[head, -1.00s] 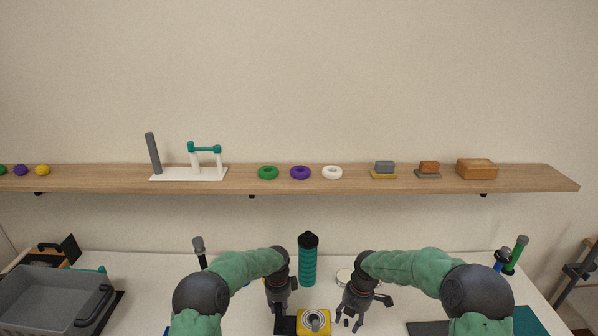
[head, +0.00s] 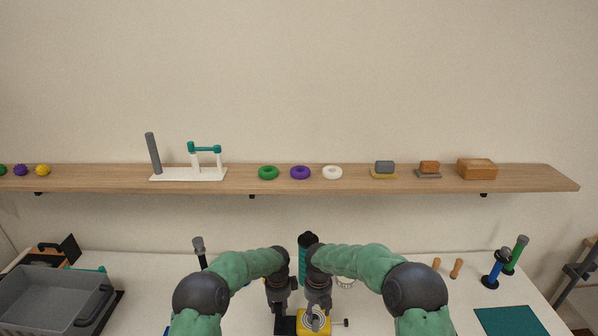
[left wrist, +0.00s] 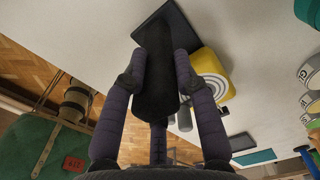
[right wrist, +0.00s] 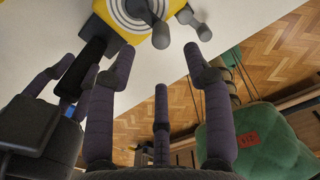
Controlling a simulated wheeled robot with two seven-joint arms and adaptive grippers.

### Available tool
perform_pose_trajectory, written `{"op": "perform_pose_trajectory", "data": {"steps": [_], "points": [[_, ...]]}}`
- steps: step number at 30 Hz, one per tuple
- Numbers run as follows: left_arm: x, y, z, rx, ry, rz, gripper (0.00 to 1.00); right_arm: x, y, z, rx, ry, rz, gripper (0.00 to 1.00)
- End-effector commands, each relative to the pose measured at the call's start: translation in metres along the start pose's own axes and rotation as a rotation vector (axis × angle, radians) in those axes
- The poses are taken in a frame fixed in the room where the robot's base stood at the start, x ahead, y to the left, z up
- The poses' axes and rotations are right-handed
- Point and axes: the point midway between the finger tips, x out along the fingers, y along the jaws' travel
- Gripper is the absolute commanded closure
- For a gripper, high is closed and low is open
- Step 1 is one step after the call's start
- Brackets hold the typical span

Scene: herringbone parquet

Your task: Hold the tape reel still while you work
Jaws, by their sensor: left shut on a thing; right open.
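The tape reel (head: 306,328) is a yellow body with a pale ringed face, low in the middle of the head view. It also shows in the left wrist view (left wrist: 207,65) and the right wrist view (right wrist: 116,28). A black handle (left wrist: 157,85) juts from its side. My left gripper (head: 280,310) is shut on this handle, with fingers on both sides of it. My right gripper (head: 318,303) is open and empty, close above the reel. In the right wrist view, grey knobs (right wrist: 161,36) on the reel's face lie just beyond its fingertips.
A teal ribbed bottle (head: 303,262) stands behind the grippers, partly hidden by my right arm. A grey bin (head: 45,295) is at left. A teal mat (head: 507,321), wooden handles (head: 456,268) and upright tools (head: 494,270) are at right. A wooden shelf (head: 300,183) runs behind.

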Motion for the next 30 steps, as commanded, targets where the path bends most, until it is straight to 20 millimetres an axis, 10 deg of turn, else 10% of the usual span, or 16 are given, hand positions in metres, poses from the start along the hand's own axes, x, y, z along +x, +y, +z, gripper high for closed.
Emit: {"op": "perform_pose_trajectory", "data": {"steps": [15, 30], "points": [[0.001, 0.001, 0.000, 0.001, 0.000, 0.002, 1.00, 0.065, 0.000, -0.001, 0.002, 0.003, 0.000, 0.49], [0.001, 0.001, 0.000, 0.001, 0.000, 0.002, 1.00, 0.082, 0.000, -0.001, 0.002, 0.000, 0.000, 0.49]]}}
